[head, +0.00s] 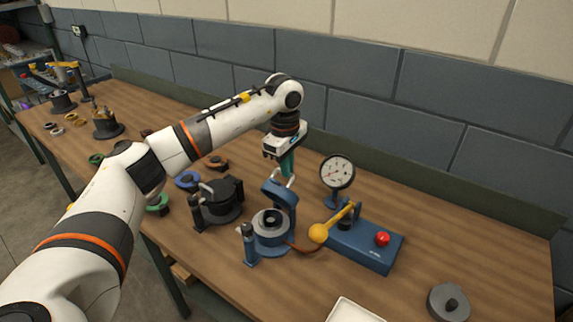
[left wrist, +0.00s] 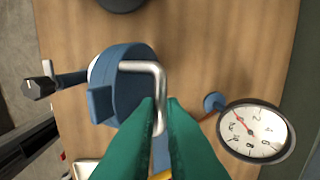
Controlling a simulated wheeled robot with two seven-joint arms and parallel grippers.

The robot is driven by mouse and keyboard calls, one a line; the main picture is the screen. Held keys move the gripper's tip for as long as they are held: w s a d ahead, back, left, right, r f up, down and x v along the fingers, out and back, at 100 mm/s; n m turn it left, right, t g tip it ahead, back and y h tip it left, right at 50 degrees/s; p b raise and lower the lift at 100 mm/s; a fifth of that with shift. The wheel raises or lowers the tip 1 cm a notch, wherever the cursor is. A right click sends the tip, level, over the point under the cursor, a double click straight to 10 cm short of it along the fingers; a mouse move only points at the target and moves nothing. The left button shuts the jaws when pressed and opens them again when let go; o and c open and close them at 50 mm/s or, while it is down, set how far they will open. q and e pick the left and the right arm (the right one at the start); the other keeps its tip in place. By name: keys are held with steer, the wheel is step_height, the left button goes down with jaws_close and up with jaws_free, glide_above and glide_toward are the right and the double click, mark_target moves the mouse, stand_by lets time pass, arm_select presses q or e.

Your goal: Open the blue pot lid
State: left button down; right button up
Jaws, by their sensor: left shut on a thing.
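The blue pot (head: 271,232) stands on the wooden bench in the head view, with its round inside and a dark core showing. Its hinged blue lid (head: 281,194) is swung up, standing steeply at the pot's back. My left gripper (head: 287,164) is above the lid, its teal fingers shut on the lid's silver handle. In the left wrist view, the bent handle (left wrist: 145,67) runs from the blue lid (left wrist: 128,92) down between the fingertips (left wrist: 159,108). The fingers hide part of the handle. My right gripper is in neither view.
A black pot (head: 220,203) stands just left of the blue pot. A dial gauge (head: 337,173) and a blue box (head: 365,249) with a yellow-knobbed lever and red button stand right. A white tray (head: 352,311) and grey disc (head: 448,302) lie nearer. A wall runs behind.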

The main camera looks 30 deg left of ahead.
arm_select(q)
steer(key=shift+s+d+f, duration=0.1)
steer(key=shift+s+f, duration=0.05)
steer(key=shift+f, duration=0.3)
steer(key=c, duration=1.6)
jaws_free()
steer(key=shift+o, duration=0.4)
steer(key=shift+w, duration=0.35)
steer(key=shift+s+r, duration=0.1)
steer(key=shift+r, duration=0.15)
step_height(320, 180, up, 12)
steer(key=b, duration=0.1)
steer(key=shift+s+f+b, duration=0.25)
steer(key=shift+b, duration=0.15)
